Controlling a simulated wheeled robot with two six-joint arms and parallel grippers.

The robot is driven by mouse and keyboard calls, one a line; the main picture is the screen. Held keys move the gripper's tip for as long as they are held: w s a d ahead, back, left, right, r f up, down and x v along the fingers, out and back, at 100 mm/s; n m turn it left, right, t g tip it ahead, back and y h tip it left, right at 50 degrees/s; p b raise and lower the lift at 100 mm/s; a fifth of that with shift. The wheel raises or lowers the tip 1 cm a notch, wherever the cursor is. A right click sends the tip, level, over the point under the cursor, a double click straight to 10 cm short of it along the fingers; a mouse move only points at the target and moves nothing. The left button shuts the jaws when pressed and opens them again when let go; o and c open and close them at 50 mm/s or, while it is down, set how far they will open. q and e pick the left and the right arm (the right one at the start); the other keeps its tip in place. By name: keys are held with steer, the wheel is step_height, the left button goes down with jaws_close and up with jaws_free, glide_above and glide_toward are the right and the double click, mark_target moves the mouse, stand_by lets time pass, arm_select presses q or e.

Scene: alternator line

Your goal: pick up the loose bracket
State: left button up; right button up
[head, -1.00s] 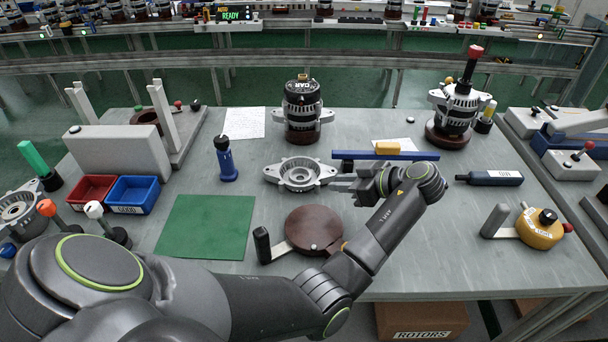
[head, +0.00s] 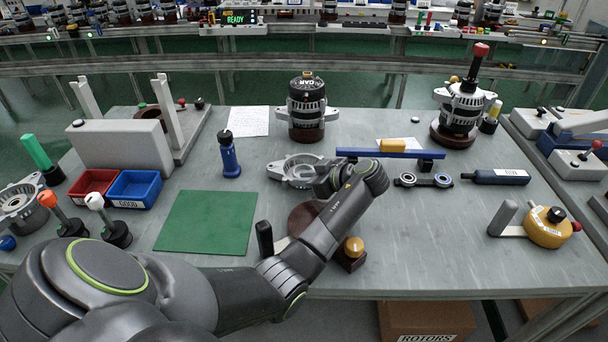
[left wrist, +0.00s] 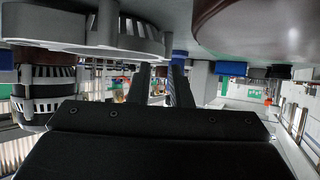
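The loose bracket (head: 293,170), a silver-grey round casting with side lugs, lies on the table in front of the dark-topped alternator (head: 306,105). My left wrist covers its right end in the head view. In the left wrist view, which looks upside down, the bracket (left wrist: 85,38) is at the upper left. My left gripper (left wrist: 161,70) has its two dark fingers apart with nothing seen held between them. The fingertips are close to the bracket's lug; whether they touch cannot be told. My right gripper is not in view.
A brown round fixture (head: 303,217) is partly under my left forearm. A blue bar (head: 385,154) with a yellow block stands right of the bracket. A green mat (head: 207,222), blue bin (head: 134,189) and red bin (head: 92,186) are left.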

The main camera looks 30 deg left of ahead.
arm_select(q)
steer(key=b+x, duration=0.1)
steer(key=x, duration=0.3)
steer(key=shift+a+f, duration=0.1)
steer(key=shift+f, duration=0.1)
jaws_close()
steer(key=shift+r, duration=0.15)
